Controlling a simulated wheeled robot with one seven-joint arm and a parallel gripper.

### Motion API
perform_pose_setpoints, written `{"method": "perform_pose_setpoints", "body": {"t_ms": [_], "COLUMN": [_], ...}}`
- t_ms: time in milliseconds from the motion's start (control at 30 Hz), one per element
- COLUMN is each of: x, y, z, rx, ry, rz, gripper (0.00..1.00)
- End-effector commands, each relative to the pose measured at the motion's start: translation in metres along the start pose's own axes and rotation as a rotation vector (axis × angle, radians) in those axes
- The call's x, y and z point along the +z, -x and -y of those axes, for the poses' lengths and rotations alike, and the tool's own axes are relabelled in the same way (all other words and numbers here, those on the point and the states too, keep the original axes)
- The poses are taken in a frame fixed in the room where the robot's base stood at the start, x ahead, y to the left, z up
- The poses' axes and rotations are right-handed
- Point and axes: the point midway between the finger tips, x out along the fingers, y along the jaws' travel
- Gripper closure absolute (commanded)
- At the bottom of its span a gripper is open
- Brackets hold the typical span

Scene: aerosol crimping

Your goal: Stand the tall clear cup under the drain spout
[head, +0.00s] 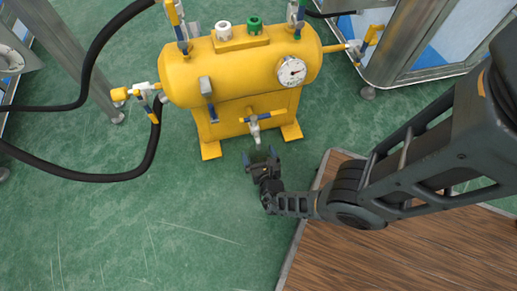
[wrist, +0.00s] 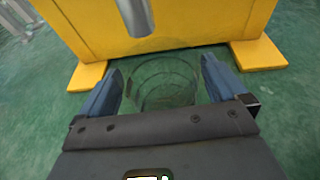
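The tall clear cup (wrist: 165,88) stands between the two fingers of my gripper (wrist: 161,85) in the wrist view. It is see-through and its outline is faint against the green floor. The fingers are spread wide on either side of it, and I cannot tell whether they touch it. In the head view my gripper (head: 262,158) is low in front of the yellow tank (head: 240,72). The drain spout (head: 255,130) hangs from the tank's lower front, just beyond my gripper. In the wrist view the grey spout (wrist: 135,14) shows above and slightly left of the cup.
The tank's yellow feet (head: 291,131) rest on the floor on both sides of the spout. A wooden platform (head: 400,255) lies at the lower right. Black hoses (head: 85,179) run at the left. The green floor at the lower left is clear.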

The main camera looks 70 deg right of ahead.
Motion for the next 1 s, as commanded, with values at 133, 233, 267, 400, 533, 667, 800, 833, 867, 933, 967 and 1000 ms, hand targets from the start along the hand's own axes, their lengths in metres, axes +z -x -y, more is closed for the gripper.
{"method": "perform_pose_setpoints", "body": {"t_ms": [133, 233, 267, 400, 533, 667, 800, 833, 867, 933, 967, 1000], "x": [0.000, 0.000, 0.000, 0.003, 0.006, 0.005, 0.004, 0.004, 0.004, 0.003, 0.003, 0.003], "y": [0.000, 0.000, 0.000, 0.007, 0.032, 0.058, 0.082, 0.087, 0.091, 0.100, 0.103, 0.107], "z": [0.000, 0.000, 0.000, -0.002, -0.002, -0.003, -0.003, -0.003, -0.002, -0.002, -0.002, -0.002], "rx": [0.000, 0.001, 0.001, 0.006, 0.008, 0.009, 0.010, 0.009, 0.008, 0.007, 0.009, 0.007], "ry": [0.000, 0.000, 0.000, -0.001, 0.001, 0.001, 0.000, -0.001, 0.000, -0.001, -0.001, -0.002], "rz": [0.000, 0.000, 0.000, -0.004, -0.005, -0.005, -0.005, -0.004, -0.004, -0.003, -0.003, -0.003], "gripper": [0.00, 0.00, 0.00, 0.00, 0.00, 0.00, 0.00, 0.00, 0.00, 0.00, 0.00, 0.00]}}
